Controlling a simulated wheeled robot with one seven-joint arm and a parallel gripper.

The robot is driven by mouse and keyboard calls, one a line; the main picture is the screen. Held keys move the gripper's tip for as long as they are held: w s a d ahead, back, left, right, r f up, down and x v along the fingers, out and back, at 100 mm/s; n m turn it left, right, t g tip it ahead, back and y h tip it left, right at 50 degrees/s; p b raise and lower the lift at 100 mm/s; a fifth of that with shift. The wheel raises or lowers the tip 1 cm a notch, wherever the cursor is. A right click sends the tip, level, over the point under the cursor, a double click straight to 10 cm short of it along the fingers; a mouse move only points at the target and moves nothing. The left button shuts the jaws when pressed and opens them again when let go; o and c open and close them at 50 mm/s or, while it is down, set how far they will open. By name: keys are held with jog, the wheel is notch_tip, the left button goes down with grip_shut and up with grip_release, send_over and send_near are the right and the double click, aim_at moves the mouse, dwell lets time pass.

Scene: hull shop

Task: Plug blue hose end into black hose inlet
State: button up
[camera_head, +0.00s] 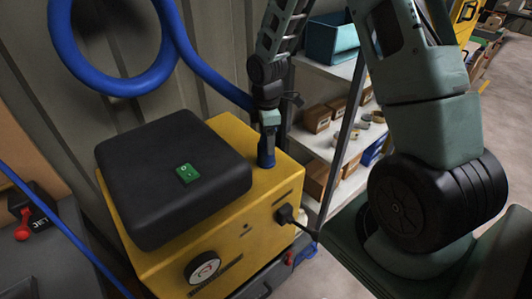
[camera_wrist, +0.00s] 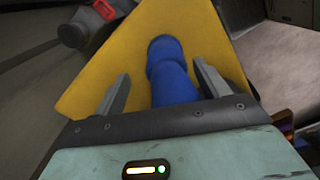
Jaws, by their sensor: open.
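The blue hose end (camera_head: 266,157) is at the yellow machine's top, near its back right corner. In the wrist view the blue hose end (camera_wrist: 172,78) runs between my fingers towards the yellow surface. My gripper (camera_head: 268,128) is directly above this spot, pointing down. In the wrist view my gripper (camera_wrist: 160,72) is open, with a gap on each side of the hose. The black hose inlet cannot be made out; the hose end covers the spot beneath it. I cannot tell whether the end is seated in an inlet or only close above the surface.
The blue hose (camera_head: 120,92) loops along the wall. Shelves with boxes (camera_head: 318,120) stand behind, right of my gripper.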

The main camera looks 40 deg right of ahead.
jog(key=shift+s+a+f+p, duration=0.1)
jog(key=shift+f+p, duration=0.1)
jog(key=shift+f, duration=0.65)
jog(key=shift+s+a+f+p, duration=0.15)
jog(key=shift+f+p, duration=0.1)
jog(key=shift+f, duration=0.65)
jog(key=shift+s+a+f+p, duration=0.1)
jog(key=shift+f+p, duration=0.1)
jog(key=shift+f, duration=0.65)
jog(key=shift+w, duration=0.1)
jog(key=c, duration=1)
